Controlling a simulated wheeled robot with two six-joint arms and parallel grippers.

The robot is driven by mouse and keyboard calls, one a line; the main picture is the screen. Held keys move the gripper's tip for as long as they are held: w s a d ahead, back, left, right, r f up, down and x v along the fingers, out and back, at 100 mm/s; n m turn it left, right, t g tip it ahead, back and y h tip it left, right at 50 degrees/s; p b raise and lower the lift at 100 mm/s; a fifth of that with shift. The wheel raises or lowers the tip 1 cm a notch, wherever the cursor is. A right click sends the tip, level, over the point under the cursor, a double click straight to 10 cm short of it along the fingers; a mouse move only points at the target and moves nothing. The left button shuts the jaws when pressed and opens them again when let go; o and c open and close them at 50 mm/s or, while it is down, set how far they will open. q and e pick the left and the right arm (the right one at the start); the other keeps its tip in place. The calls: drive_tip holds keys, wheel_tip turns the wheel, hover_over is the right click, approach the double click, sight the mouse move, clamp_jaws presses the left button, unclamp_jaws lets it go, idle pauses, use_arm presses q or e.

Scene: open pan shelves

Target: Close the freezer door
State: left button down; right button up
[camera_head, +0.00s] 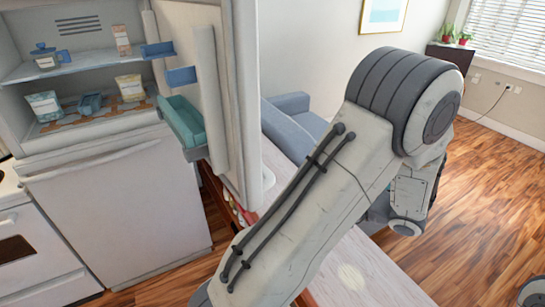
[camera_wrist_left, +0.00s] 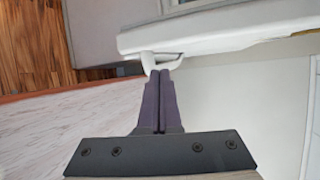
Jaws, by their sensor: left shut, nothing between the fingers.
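The freezer door (camera_head: 240,110) stands wide open in the head view, swung out to the right of the freezer compartment (camera_head: 85,65). Its inner side carries blue and teal bins (camera_head: 182,122). In the left wrist view, my left gripper (camera_wrist_left: 160,77) is shut and empty. Its fingertips are at a white curved part (camera_wrist_left: 160,59) under the edge of a white panel (camera_wrist_left: 220,35), which looks like the door. I cannot tell whether they touch it. My left gripper does not show in the head view. My right gripper is in neither view.
Packets and containers stand on the freezer shelves. The lower fridge door (camera_head: 120,210) is closed. A stove (camera_head: 30,245) is at the left. A large link of my arm crosses the head view's middle. Behind are a blue sofa (camera_head: 290,120) and open wooden floor (camera_head: 490,190) at right.

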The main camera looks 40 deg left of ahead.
sight(262, 163)
use_arm(q)
drive_tip(key=w+a+y+p, duration=0.1)
drive_tip(key=a+p, duration=0.1)
drive_tip(key=a, duration=0.2)
drive_tip(key=w+a+y+p, duration=0.1)
drive_tip(key=a+p, duration=0.1)
drive_tip(key=a, duration=0.3)
drive_tip(key=w+a+r+t+y+p, duration=0.1)
drive_tip(key=a, duration=0.4)
drive_tip(key=shift+w+n+p, duration=0.3)
drive_tip(key=shift+n+p, duration=0.1)
drive_tip(key=s, duration=0.1)
drive_tip(key=s+p, duration=0.2)
drive_tip(key=shift+s+a+f, duration=0.15)
drive_tip(key=shift+s+f, duration=0.15)
drive_tip(key=shift+s, duration=0.1)
